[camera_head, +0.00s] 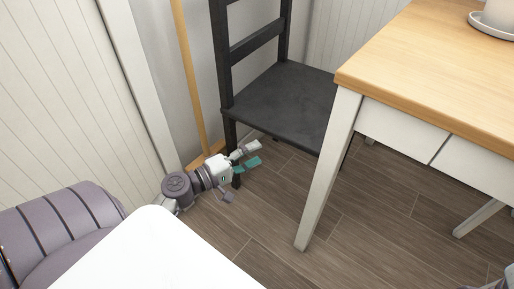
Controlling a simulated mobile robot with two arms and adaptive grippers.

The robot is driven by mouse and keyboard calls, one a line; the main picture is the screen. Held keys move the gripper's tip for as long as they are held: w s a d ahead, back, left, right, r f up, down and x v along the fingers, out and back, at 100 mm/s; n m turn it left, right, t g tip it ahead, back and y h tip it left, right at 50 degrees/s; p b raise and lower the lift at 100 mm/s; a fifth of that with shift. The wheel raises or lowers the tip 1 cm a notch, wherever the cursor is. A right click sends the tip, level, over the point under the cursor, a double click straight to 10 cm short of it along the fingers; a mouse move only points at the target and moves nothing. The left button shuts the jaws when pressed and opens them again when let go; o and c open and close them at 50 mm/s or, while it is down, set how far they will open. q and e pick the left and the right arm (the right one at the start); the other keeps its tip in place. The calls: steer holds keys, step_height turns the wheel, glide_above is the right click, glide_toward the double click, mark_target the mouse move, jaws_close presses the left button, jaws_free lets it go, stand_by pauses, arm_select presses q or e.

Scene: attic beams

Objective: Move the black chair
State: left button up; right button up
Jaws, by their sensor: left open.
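The black chair (280,100) stands upright beyond the wooden-topped table, with its backrest at the left and its seat partly behind the table's near leg. My left gripper (252,154) is low, beside the chair's front left leg and below seat height. Its fingers are spread open, with nothing seen between them. The gripper covers part of that chair leg, and I cannot tell whether they touch. My right gripper is not in view; only a small dark part shows at the bottom right corner.
The table (430,60) has white legs and a light wood top, with a white pot on a saucer (495,20) on it. A wooden pole (188,75) leans by the panelled wall at the left. Bare plank floor (265,220) lies in front of the chair.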

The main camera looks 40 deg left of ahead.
mark_target(293, 136)
arm_select(q)
steer(key=x, duration=1.3)
steer(key=shift+w+d, duration=0.15)
steer(key=shift+w, duration=0.25)
jaws_close()
